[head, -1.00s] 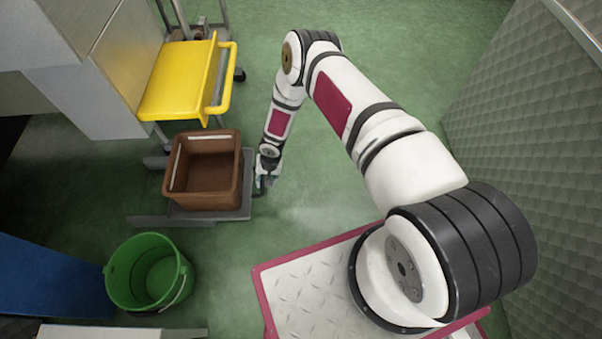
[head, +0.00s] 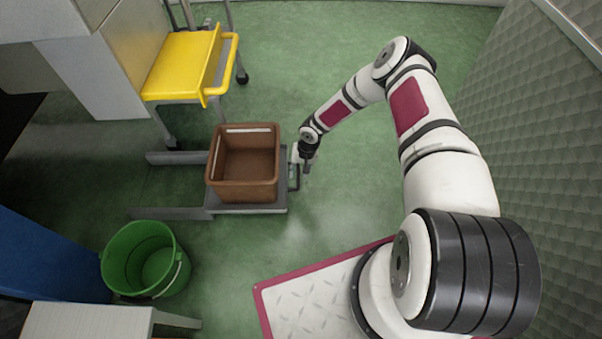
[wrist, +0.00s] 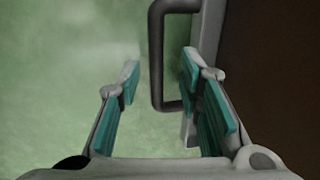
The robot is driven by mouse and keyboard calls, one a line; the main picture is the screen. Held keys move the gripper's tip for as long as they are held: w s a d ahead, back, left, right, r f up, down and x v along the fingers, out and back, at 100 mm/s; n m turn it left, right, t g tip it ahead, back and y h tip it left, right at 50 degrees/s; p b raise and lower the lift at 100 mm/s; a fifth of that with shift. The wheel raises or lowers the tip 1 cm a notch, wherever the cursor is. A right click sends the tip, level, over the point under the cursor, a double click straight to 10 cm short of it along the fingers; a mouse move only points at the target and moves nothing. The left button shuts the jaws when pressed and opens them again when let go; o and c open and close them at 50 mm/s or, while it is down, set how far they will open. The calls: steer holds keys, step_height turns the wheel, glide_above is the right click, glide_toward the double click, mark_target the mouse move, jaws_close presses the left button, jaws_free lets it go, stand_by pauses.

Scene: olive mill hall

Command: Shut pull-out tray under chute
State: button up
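The pull-out tray (head: 245,208) is a low grey slab between two grey floor rails (head: 168,213), extended to their right. It carries a brown crate (head: 242,191). A dark handle (head: 294,184) sits on its right edge; in the wrist view the handle bar (wrist: 156,60) stands beside the tray's grey edge (wrist: 208,40). My gripper (head: 304,166) is at this handle. In the wrist view my gripper (wrist: 160,72) is open, with one teal-padded finger on each side of the bar and gaps showing. The chute cannot be made out for certain.
A yellow-topped cart (head: 180,62) stands behind the tray, beside a pale cabinet (head: 120,65). A green bucket (head: 145,262) stands at the front left, near a blue panel (head: 45,255). A quilted wall (head: 530,150) bounds the right. Green floor right of the tray is clear.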

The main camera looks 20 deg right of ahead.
steer(key=shift+s+d+r, duration=0.15)
steer(key=shift+d+r, duration=0.05)
steer(key=shift+r, duration=0.35)
step_height(320, 180, up, 11)
steer(key=d+p, duration=0.3)
steer(key=p, duration=0.2)
step_height(320, 180, down, 14)
steer(key=a+b, duration=0.2)
steer(key=b, duration=0.4)
steer(key=shift+a, duration=0.35)
steer(key=shift+r, duration=0.1)
steer(key=shift+c, duration=0.3)
jaws_close()
